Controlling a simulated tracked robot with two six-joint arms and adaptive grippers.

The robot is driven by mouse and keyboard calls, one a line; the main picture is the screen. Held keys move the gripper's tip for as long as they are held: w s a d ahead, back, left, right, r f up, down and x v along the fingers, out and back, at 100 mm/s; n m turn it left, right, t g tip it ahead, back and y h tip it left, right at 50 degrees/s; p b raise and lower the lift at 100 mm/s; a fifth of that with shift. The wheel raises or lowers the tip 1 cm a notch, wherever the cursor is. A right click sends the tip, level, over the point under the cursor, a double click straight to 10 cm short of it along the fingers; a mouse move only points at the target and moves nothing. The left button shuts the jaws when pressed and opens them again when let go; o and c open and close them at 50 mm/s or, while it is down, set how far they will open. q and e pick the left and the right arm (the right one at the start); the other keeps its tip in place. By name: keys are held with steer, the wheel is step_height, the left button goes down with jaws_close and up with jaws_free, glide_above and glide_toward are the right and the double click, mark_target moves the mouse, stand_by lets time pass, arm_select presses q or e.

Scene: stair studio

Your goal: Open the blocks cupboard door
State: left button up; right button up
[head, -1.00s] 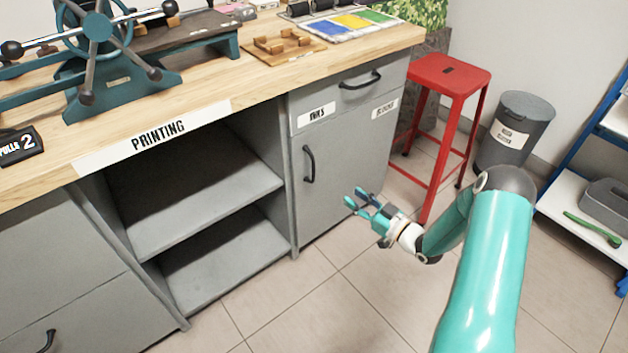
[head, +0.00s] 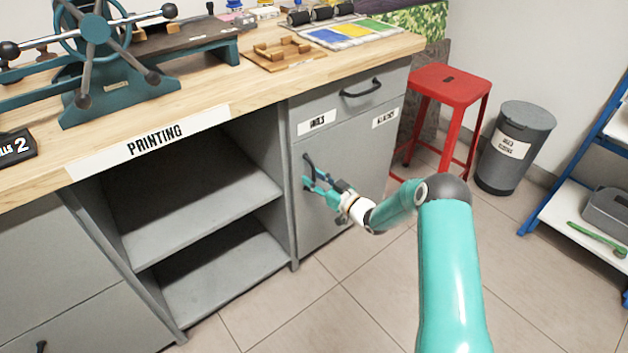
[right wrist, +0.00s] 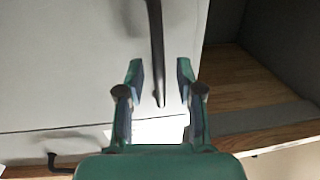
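The grey cupboard door (head: 350,170) is shut, under a drawer front with an INKS label and a BLOCKS label (head: 385,117). Its dark upright handle (head: 307,160) is near the door's left edge; the lower part is hidden behind my right gripper (head: 307,182). In the right wrist view the handle (right wrist: 155,40) comes down from the top, and its end shows between the fingers of my right gripper (right wrist: 159,68). The fingers are open, with a gap on both sides of the handle. My left gripper is not in view.
Open shelves (head: 200,215) are left of the door. The drawer handle (head: 361,89) juts out above it. A red stool (head: 450,85) and a grey bin (head: 514,148) stand to the right. The floor (head: 340,290) before the door is clear.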

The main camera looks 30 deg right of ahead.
steer(key=shift+w, duration=0.25)
jaws_close()
stand_by(0.3)
